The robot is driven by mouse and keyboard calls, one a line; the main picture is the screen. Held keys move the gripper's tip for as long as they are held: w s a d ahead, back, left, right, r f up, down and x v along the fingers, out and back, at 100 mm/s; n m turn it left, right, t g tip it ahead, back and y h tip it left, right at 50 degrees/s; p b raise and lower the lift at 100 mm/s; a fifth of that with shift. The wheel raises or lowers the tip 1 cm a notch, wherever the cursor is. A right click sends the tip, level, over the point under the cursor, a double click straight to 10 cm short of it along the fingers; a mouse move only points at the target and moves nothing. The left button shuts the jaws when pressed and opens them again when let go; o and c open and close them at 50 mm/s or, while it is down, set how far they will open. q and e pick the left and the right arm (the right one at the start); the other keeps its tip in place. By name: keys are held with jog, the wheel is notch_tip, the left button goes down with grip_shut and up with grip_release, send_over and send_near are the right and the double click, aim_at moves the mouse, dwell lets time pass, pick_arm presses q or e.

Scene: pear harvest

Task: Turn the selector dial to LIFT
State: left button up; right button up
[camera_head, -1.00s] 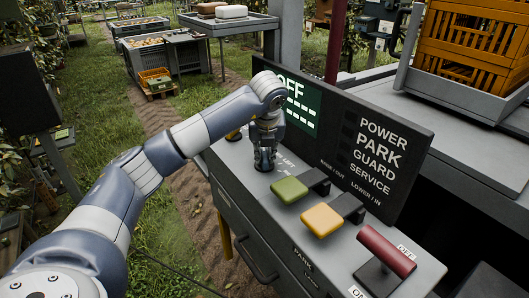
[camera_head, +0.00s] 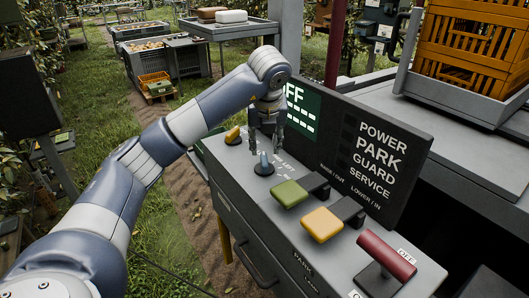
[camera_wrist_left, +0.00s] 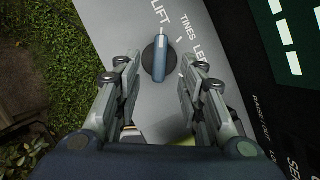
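The selector dial (camera_head: 264,167) is a small blue knob on a dark round base, on the grey console top. In the left wrist view the dial (camera_wrist_left: 160,60) stands between my left gripper's fingers, clear of both. Its white-marked end points up the picture, close to the word LIFT (camera_wrist_left: 161,12); TINES and LEVEL-like lettering, partly hidden, lies to the right. My left gripper (camera_head: 267,151) is open and empty, just above and behind the dial in the head view. Its two spread fingers also show in the left wrist view (camera_wrist_left: 160,82). My right gripper is not in view.
Beside the dial stand a green lever (camera_head: 289,194), a yellow lever (camera_head: 322,222) and a red handle (camera_head: 386,254). The dark display board (camera_head: 375,115) rises close behind the dial.

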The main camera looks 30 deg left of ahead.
pick_arm(q)
jog(key=v, duration=0.5)
dwell(0.6)
